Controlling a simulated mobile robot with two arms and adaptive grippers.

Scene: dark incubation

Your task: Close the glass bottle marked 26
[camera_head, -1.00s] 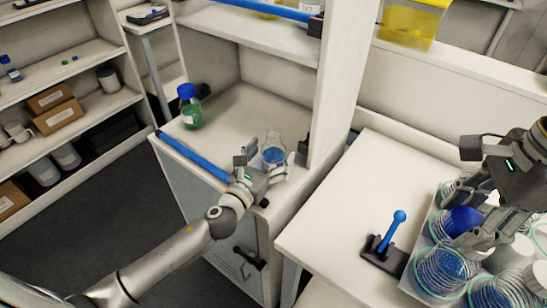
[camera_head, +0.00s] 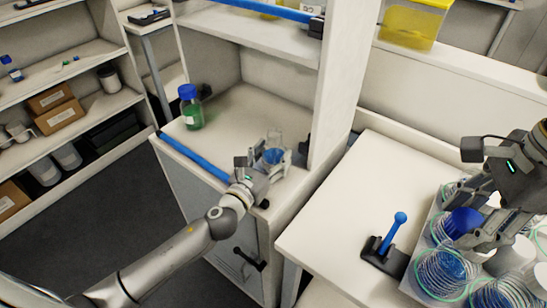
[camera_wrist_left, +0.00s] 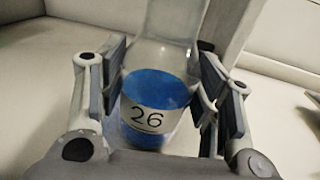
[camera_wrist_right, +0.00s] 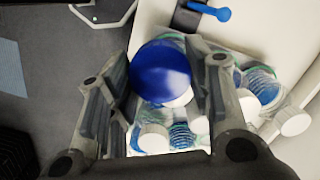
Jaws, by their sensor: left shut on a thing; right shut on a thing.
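The glass bottle marked 26 (camera_wrist_left: 150,112) is clear, with blue contents and a white label. My left gripper (camera_wrist_left: 160,95) is shut around it; the bottle (camera_head: 274,155) is on the cabinet's worktop in the head view, its neck uncapped as far as I can see. My right gripper (camera_wrist_right: 168,85) is shut on a blue cap (camera_wrist_right: 160,70). The cap (camera_head: 463,222) is held above the rack of flasks at the right in the head view, and my right gripper (camera_head: 472,222) partly covers it.
A capped bottle with green contents (camera_head: 191,107) stands on the same worktop to the left. On the right bench are a black holder with a blue handle (camera_head: 397,225) and a tray of flasks in wire springs (camera_head: 440,275). A partition (camera_head: 340,90) stands right of bottle 26.

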